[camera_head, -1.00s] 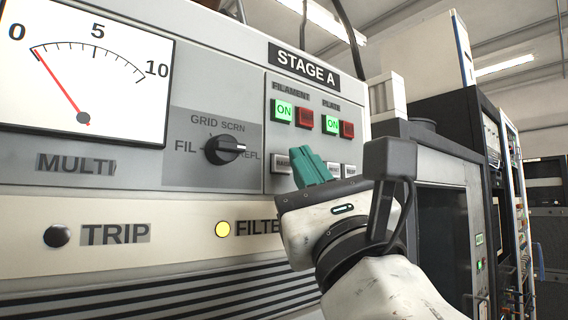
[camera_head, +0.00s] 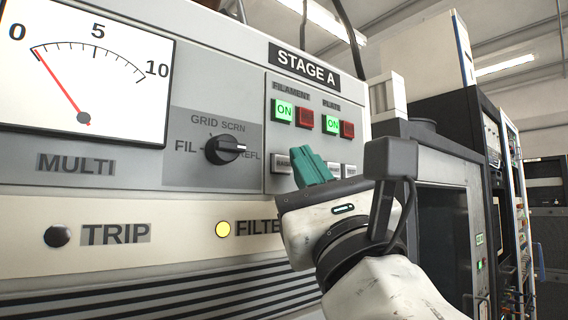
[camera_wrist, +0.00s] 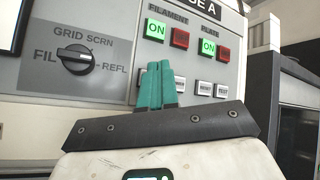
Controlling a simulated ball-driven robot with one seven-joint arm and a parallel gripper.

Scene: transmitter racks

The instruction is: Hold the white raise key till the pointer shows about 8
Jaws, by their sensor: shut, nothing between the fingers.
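The white raise key (camera_head: 283,163) is the leftmost of a row of white keys on the STAGE A panel, its small label only partly legible. In the wrist view my fingers cover most of it. My gripper (camera_head: 306,152) has teal fingers, shut together and empty, with the tips just right of the key in the head view. I cannot tell if they touch anything. The fingers also show in the wrist view (camera_wrist: 158,66). The meter (camera_head: 88,75) has a red pointer (camera_head: 60,85) resting near 0 on its 0 to 10 scale.
Green ON buttons (camera_head: 283,110) and red buttons (camera_head: 305,117) sit above the keys. A black selector knob (camera_head: 225,149) is to the left. A yellow lamp (camera_head: 222,229) is below.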

